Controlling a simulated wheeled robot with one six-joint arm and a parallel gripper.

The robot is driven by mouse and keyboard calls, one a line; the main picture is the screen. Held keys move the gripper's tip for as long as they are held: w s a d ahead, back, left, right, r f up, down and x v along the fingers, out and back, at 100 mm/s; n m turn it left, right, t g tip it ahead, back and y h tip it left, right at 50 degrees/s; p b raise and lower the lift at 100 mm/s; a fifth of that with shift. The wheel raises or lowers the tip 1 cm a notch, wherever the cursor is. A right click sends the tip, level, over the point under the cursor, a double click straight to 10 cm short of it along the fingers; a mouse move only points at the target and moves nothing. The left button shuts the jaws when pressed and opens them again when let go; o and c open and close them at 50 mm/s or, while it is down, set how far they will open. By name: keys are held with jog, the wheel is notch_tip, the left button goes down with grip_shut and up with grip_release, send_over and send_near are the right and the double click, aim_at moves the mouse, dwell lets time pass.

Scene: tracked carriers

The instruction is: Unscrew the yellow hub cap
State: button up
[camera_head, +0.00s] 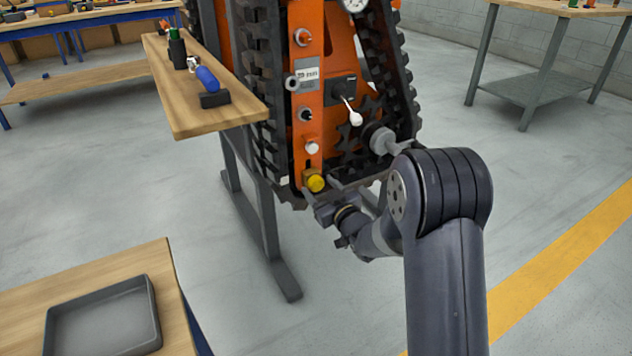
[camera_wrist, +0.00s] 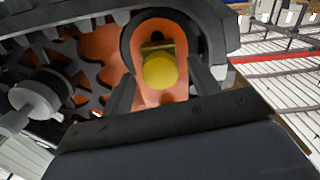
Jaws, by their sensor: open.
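The yellow hub cap (camera_head: 316,183) sits low on the orange upright of the tracked carrier (camera_head: 308,130), near the bottom of the track. In the wrist view the cap (camera_wrist: 160,71) faces me as a round yellow disc in front of a brass-coloured block, on an orange plate inside the track loop. My gripper (camera_head: 322,189) reaches up to it from the lower right. Its two fingers (camera_wrist: 164,90) are open, one on each side of the cap, with a gap showing on both sides. Whether the fingertips reach past the cap's face is hard to tell.
A white-tipped lever (camera_head: 355,118) and a grey roller (camera_head: 382,140) stick out above and right of the cap. A wooden bench (camera_head: 180,115) with small items stands at left. A grey tray (camera_head: 104,318) lies on the near table. The floor at right is clear.

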jog(key=m+p, duration=0.1)
jog(key=m, duration=0.5)
jog(key=shift+m+p, duration=0.35)
jog(key=shift+m, duration=0.05)
jog(key=m+p, duration=0.1)
jog(key=m, duration=0.2)
jog(key=shift+r, duration=0.1)
jog(key=m+p, duration=0.1)
jog(key=m, duration=0.3)
jog(key=shift+p, duration=0.3)
jog(key=shift+m, duration=1.2)
jog(key=m+p, duration=0.2)
jog(key=m, duration=0.2)
jog(key=m+p, duration=0.1)
jog(key=m, duration=0.4)
jog(key=shift+m, duration=0.3)
jog(key=shift+c, duration=0.5)
